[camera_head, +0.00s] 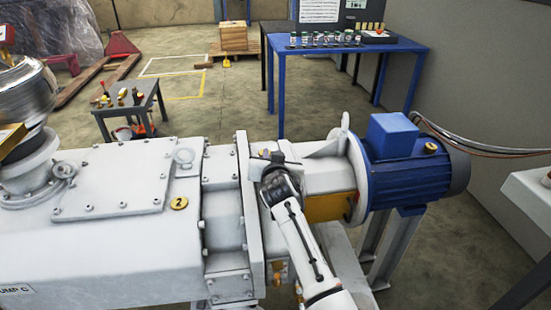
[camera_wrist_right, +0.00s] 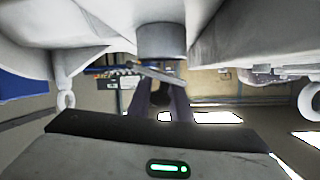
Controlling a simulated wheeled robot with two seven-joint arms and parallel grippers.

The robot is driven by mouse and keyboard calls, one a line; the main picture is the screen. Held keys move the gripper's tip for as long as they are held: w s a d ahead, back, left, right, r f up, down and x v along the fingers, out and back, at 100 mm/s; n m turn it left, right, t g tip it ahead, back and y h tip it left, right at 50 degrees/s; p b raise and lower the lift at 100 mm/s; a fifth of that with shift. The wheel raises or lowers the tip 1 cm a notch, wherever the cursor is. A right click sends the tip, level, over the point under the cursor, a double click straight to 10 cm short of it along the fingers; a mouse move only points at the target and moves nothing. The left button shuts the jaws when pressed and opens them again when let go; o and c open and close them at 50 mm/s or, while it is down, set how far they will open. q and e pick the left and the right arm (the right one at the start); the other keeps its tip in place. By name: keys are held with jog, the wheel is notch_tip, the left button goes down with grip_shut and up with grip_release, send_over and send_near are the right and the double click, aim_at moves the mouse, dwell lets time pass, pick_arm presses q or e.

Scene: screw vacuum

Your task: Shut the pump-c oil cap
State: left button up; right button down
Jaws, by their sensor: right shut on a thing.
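Pump C (camera_head: 110,235) is the big pale grey housing with a "PUMP C" label at its lower left. My right arm reaches over its right part, and my right gripper (camera_head: 272,172) is at the top of the housing there, largely covering what it holds. In the right wrist view a short grey cylindrical neck (camera_wrist_right: 162,42) shows just beyond the gripper (camera_wrist_right: 160,102). A thin, tilted flat grey piece, apparently the oil cap (camera_wrist_right: 158,73), lies at the neck's end by the fingertips. The gripper is shut on it. Whether the cap is seated cannot be told. My left gripper is out of view.
A blue motor (camera_head: 405,165) adjoins the pump on the right. A metal column (camera_head: 25,95) stands on its left end. A small cart (camera_head: 130,102) with yellow parts and a blue table (camera_head: 350,47) with several bottles stand behind.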

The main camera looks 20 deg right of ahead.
jog(key=n+b, duration=0.1)
jog(key=f+n+h+b, duration=0.1)
jog(key=shift+a+f+b, duration=0.1)
jog(key=shift+a+b, duration=0.2)
jog(key=shift+a, duration=0.05)
jog(key=shift+n+h+b, duration=0.3)
jog(key=shift+b, duration=0.1)
jog(key=shift+n, duration=0.3)
jog(key=c, duration=1.6)
grip_release()
jog(key=shift+w, duration=0.1)
notch_tip(320, 180, up, 10)
jog(key=shift+r, duration=0.1)
